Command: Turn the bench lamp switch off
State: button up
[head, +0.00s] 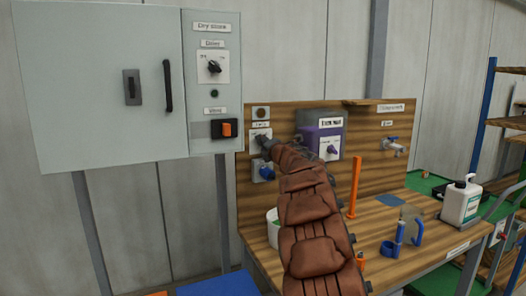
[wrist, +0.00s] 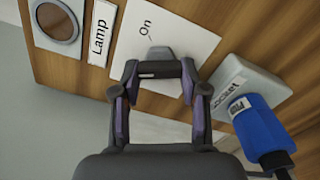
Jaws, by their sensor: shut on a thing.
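The bench lamp switch is a white plate (wrist: 190,28) marked "On", with a small grey lever (wrist: 159,54). A "Lamp" label (wrist: 101,31) and a round brown lens (wrist: 57,21) sit to its left in the wrist view. In the head view the plate (head: 261,130) is on the wooden backboard under the lens (head: 261,113). My gripper (wrist: 158,72) is at the plate, its fingertips close together at the lever and shut on it. The fingers hide part of the lever, and its exact position is hard to tell. The plate's lower part is hidden.
A blue plug (wrist: 258,130) in a grey socket (wrist: 240,85) is close to the right of my gripper. A purple-and-grey box (head: 321,138) with a knob is to the right. A grey cabinet (head: 100,90) stands left. Bottles and blue holders (head: 400,238) are on the bench.

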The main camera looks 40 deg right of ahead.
jog(key=shift+f+n+b, duration=0.2)
jog(key=shift+n+b, duration=0.75)
jog(key=shift+n, duration=0.95)
jog(key=o, duration=1.1)
jog(key=shift+o, duration=0.2)
jog(key=shift+r, duration=0.1)
jog(key=v, duration=1.2)
